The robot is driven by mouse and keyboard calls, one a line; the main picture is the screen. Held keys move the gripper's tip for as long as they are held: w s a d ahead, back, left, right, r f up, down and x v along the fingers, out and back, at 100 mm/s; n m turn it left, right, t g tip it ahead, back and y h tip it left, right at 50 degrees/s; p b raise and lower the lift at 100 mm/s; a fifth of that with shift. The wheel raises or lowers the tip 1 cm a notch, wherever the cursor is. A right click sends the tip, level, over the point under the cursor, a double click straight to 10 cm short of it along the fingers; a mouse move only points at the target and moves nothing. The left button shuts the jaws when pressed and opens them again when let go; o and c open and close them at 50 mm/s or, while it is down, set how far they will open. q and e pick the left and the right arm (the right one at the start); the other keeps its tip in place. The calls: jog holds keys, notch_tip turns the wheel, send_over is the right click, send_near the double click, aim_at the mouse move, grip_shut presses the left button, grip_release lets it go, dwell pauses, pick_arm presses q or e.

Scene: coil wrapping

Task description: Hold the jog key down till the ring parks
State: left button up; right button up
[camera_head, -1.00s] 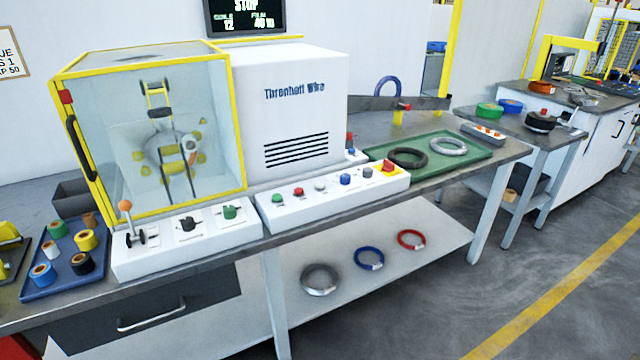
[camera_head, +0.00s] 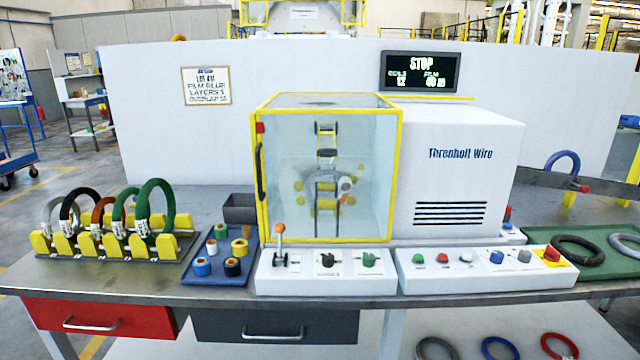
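I cannot read which key is the jog key. The left panel (camera_head: 300,286) has an orange-knobbed lever (camera_head: 280,232), a black knob (camera_head: 327,260) and a green knob (camera_head: 369,260). The yellow-framed clear guard (camera_head: 258,200) looks closed; the ring mechanism (camera_head: 326,185) inside is small and unclear. Neither gripper is in view.
The screen (camera_head: 421,71) reads STOP. A sign (camera_head: 206,86) hangs on the wall. A yellow rack (camera_head: 40,243) of coils and a blue tray (camera_head: 190,278) of tape rolls stand left. A green tray (camera_head: 530,235) with coils lies right. The bench front edge is clear.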

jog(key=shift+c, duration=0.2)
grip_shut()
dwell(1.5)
